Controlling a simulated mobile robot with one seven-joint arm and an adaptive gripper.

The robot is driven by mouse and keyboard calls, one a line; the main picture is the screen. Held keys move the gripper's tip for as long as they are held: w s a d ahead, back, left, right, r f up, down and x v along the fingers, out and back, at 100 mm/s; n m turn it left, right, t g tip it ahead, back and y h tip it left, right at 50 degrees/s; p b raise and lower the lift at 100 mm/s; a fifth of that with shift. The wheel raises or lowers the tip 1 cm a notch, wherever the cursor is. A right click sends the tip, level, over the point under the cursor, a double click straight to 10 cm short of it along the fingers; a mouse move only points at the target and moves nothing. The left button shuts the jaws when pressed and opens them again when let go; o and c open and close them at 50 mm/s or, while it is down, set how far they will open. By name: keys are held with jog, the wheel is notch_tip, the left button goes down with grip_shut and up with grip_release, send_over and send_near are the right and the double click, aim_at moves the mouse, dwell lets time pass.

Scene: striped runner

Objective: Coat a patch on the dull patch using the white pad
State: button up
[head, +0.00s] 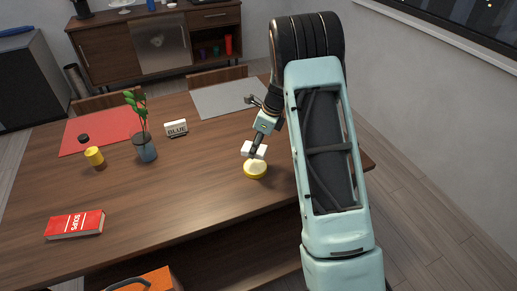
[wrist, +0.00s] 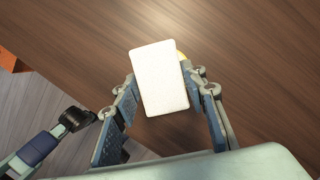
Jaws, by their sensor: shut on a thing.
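My gripper (head: 257,142) is shut on the white pad (head: 253,151), a flat rectangular block. In the wrist view the pad (wrist: 160,78) shows between both fingers of my gripper (wrist: 165,92). A round yellow tin (head: 256,171) with a pale top stands on the table just below the pad. The pad overlaps its far edge in the head view; I cannot tell whether they touch. A sliver of the tin's yellow (wrist: 181,57) shows behind the pad in the wrist view. I cannot make out a dull patch for certain on the wooden table (head: 190,205).
A plant in a grey pot (head: 145,149), a BLUE sign (head: 176,128), a yellow jar (head: 94,156) and a red book (head: 75,224) stand or lie on the table's left half. Red (head: 85,126) and grey (head: 225,98) mats lie toward the far edge. The table's front middle is clear.

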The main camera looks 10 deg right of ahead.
aim_at(254, 166)
jog(key=shift+w+d+f, duration=0.15)
jog(key=shift+f, duration=0.1)
jog(key=shift+f+b, duration=2.2)
jog(key=shift+f, duration=0.65)
jog(key=shift+f, duration=0.55)
jog(key=shift+r+p, duration=2.45)
jog(key=shift+r, duration=1.15)
